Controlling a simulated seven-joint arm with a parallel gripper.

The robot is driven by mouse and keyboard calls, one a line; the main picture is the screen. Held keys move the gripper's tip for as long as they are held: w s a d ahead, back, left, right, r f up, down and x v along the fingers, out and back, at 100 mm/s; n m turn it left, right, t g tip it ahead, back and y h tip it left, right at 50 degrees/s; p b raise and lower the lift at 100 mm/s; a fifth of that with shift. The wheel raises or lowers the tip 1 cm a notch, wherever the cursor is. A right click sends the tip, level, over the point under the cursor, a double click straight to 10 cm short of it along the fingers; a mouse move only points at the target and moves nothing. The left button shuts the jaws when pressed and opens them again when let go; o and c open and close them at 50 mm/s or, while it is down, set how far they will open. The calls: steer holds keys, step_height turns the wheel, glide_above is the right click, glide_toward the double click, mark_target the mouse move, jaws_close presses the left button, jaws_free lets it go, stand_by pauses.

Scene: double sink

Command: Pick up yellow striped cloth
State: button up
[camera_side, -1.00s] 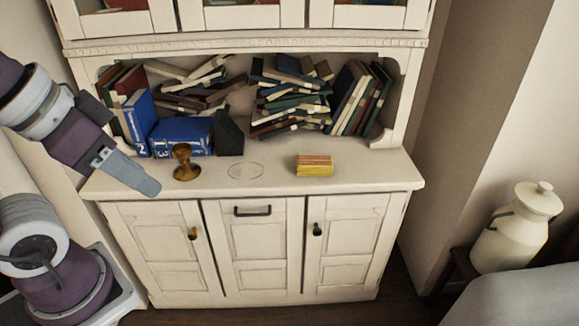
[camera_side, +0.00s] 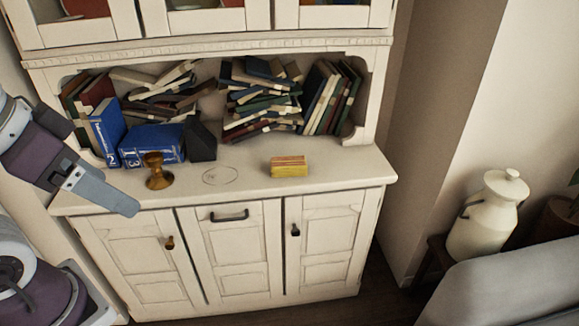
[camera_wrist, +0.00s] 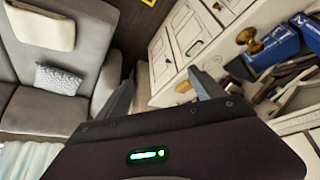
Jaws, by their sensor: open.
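The yellow striped cloth (camera_side: 289,166) shows in the side view as a small folded block, yellow with reddish stripes on top. It lies on the right part of the white cabinet's counter. My gripper (camera_side: 128,205) is at the counter's left front edge, to the left of the cloth and well apart from it. In the wrist view the two fingers of my gripper (camera_wrist: 163,88) are spread with nothing between them.
A brass goblet-like object (camera_side: 157,171) stands on the counter between my gripper and the cloth. Blue books (camera_side: 152,144) and a dark block (camera_side: 201,142) are behind it. Piled books (camera_side: 262,95) fill the shelf. The counter around the cloth is clear. A grey sofa (camera_wrist: 60,105) shows in the wrist view.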

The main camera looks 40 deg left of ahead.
steer(key=shift+o, duration=1)
